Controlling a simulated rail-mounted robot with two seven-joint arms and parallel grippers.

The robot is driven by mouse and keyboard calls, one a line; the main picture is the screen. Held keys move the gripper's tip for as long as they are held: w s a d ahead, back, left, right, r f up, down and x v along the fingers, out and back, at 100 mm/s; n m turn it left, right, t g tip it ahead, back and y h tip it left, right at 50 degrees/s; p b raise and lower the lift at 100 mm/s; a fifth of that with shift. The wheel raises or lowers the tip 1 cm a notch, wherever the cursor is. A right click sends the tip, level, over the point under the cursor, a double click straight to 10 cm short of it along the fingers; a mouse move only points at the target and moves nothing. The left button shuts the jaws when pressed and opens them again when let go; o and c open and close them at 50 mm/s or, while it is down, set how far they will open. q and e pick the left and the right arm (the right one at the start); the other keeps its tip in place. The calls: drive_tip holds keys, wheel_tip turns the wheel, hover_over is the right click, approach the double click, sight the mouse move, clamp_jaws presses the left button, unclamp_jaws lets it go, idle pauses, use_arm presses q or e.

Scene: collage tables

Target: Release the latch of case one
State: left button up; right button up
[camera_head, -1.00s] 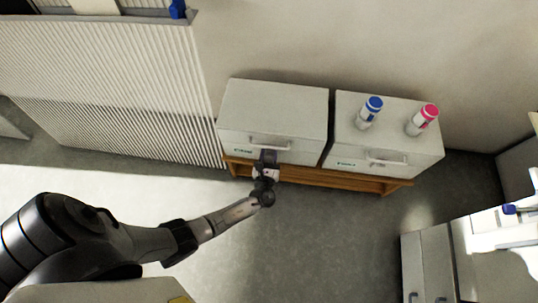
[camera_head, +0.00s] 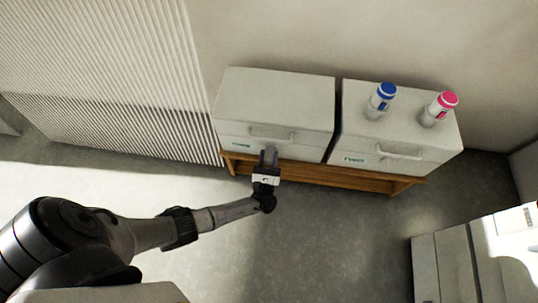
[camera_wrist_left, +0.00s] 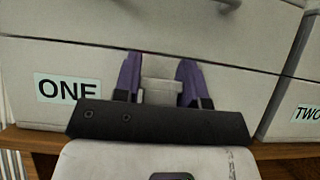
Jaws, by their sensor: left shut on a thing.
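Case one (camera_head: 275,95) is a pale grey box on a low wooden bench, with a handle (camera_head: 272,132) on its front. Its "ONE" label (camera_wrist_left: 67,89) shows in the left wrist view. My left gripper (camera_head: 269,152) is at the front of case one, below the handle. In the left wrist view, the purple fingers of the gripper (camera_wrist_left: 160,80) stand on both sides of the pale latch (camera_wrist_left: 161,72) and are shut on it. The latch's lower part is hidden behind the dark gripper body. My right gripper is not in view.
Case two (camera_head: 350,120) stands right of case one with a narrow gap. A blue-capped bottle (camera_head: 381,101) and a pink-capped bottle (camera_head: 438,109) stand on it. The wooden bench (camera_head: 320,175) carries both cases. A pale cabinet (camera_head: 455,260) is at lower right. The floor between is clear.

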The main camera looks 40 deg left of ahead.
use_arm(q)
drive_tip(key=shift+f, duration=0.15)
drive_tip(key=o, duration=0.8)
drive_tip(key=shift+c, duration=0.2)
drive_tip(key=shift+s+d+f, duration=0.3)
drive_tip(key=shift+s, duration=0.15)
drive_tip(key=v, duration=1.2)
drive_tip(key=shift+s+d+f, duration=0.2)
drive_tip(key=shift+s, duration=0.05)
